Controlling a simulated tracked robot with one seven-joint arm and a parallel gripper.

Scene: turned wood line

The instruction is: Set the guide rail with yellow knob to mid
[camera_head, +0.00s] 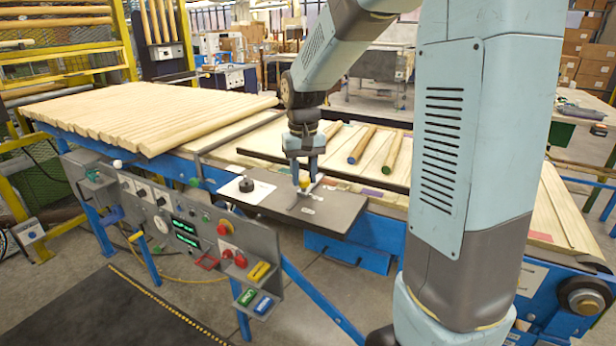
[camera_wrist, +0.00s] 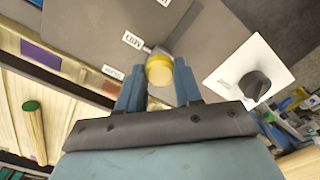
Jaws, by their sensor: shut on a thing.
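The yellow knob (camera_wrist: 159,70) of the guide rail shows between my fingertips in the wrist view. It also shows small in the head view (camera_head: 304,181), on the grey plate (camera_head: 330,212) at the table's front side. My gripper (camera_head: 304,176) points down over the plate and is shut on the knob. In the wrist view my gripper (camera_wrist: 160,84) has one finger on each side of it. A dark slot runs in the plate by the knob. Small white labels (camera_wrist: 131,40) lie beside the slot; their text is too small to read surely.
A black rotary knob on a white plate (camera_head: 246,186) stands left of my gripper. A control panel (camera_head: 185,235) with buttons hangs at the front left. Turned wooden rods (camera_head: 363,143) lie on the table behind. A dark bar (camera_head: 300,172) runs along the table behind the plate.

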